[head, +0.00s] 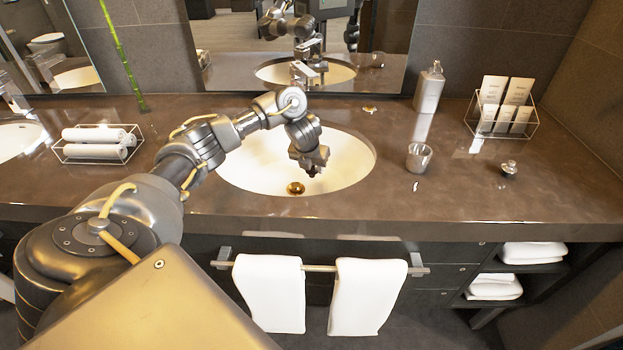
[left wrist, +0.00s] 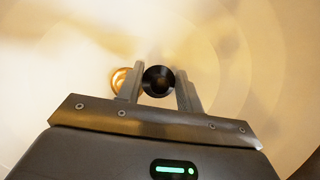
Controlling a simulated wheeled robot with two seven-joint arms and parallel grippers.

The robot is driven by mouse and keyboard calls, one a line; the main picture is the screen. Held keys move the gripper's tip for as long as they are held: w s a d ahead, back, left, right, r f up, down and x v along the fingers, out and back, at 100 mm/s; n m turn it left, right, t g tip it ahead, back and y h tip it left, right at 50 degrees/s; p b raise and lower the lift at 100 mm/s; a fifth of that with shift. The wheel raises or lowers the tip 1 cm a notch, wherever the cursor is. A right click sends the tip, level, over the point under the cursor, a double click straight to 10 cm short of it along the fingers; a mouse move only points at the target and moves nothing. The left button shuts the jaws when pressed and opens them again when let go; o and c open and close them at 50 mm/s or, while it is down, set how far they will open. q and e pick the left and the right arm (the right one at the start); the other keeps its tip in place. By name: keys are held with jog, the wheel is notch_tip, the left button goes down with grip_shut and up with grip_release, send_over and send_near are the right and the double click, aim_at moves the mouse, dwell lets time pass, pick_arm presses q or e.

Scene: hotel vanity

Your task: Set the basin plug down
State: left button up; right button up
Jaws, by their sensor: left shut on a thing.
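My left gripper (head: 314,172) hangs over the oval white basin (head: 348,170), pointing down. Its fingers are shut on the basin plug (left wrist: 158,81), a small dark round piece between the fingertips in the left wrist view. In the head view the plug is hardly distinguishable from the dark fingertips. The brass-coloured drain (head: 295,188) lies in the basin floor, a little left of and below the gripper in the head view. In the left wrist view the drain (left wrist: 122,80) shows just left of the plug, partly covered by the left finger. My right gripper is out of view.
A metal cup (head: 419,157) and a small metal knob-like piece (head: 509,168) stand on the brown counter (head: 455,195) right of the basin. A soap dispenser (head: 429,88) and a wire rack of toiletries (head: 501,112) stand behind. Rolled towels (head: 97,142) lie left.

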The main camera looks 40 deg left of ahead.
aim_at(311, 172)
pick_arm(q)
jog(key=f, duration=0.1)
jog(key=f+b, duration=0.2)
jog(key=shift+a+f, duration=0.25)
jog(key=shift+f, duration=0.15)
jog(key=shift+f+b, duration=0.3)
jog(key=shift+f, duration=0.05)
jog(key=o, duration=1.1)
jog(key=shift+r, duration=0.1)
jog(key=shift+c, duration=0.2)
